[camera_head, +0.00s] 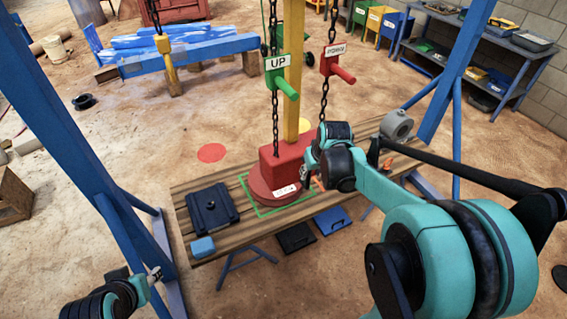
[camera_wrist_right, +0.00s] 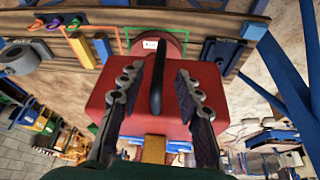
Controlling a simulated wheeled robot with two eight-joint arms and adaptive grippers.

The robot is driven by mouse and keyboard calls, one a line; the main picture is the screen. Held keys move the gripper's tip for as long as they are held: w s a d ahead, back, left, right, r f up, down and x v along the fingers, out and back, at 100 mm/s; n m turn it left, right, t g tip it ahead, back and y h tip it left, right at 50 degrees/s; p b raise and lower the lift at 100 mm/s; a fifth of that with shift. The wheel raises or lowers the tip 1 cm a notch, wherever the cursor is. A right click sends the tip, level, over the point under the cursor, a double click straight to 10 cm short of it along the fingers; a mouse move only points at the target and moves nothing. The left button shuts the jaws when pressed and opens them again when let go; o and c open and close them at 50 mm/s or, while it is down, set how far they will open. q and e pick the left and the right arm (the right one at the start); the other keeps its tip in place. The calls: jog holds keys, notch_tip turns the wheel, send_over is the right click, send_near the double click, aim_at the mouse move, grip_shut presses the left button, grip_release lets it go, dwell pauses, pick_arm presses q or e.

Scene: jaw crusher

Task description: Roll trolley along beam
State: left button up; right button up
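No overhead beam or trolley shows in these views. A red block (camera_head: 285,160) with a yellow post (camera_head: 293,70) rising from it rests on a round red base (camera_head: 272,191) on the wooden bench. In the wrist view, my right gripper (camera_wrist_right: 158,88) is open, its two fingers on either side of a black handle on the red block (camera_wrist_right: 205,88), with gaps visible. In the head view my right gripper (camera_head: 312,165) is beside the block, partly hidden. A green UP handle (camera_head: 282,77) and a red labelled handle (camera_head: 337,66) hang on chains. My left gripper (camera_head: 150,277) is low at the left, its fingers unclear.
Blue frame legs (camera_head: 75,110) stand left and right of the bench (camera_head: 180,205). A yellow hook block (camera_head: 163,45) hangs behind. Shelves (camera_head: 490,50) line the right wall.

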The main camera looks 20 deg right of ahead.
jog(key=x, duration=0.2)
jog(key=b+x, duration=0.1)
jog(key=x, duration=0.5)
jog(key=shift+w+d+r+b, duration=0.1)
jog(key=shift+w+r+b, duration=0.05)
jog(key=shift+w+b, duration=0.2)
pick_arm(q)
jog(key=shift+w+a+f, duration=0.15)
jog(key=shift+a+f, duration=0.15)
jog(key=shift+f, duration=0.2)
pick_arm(e)
grip_shut()
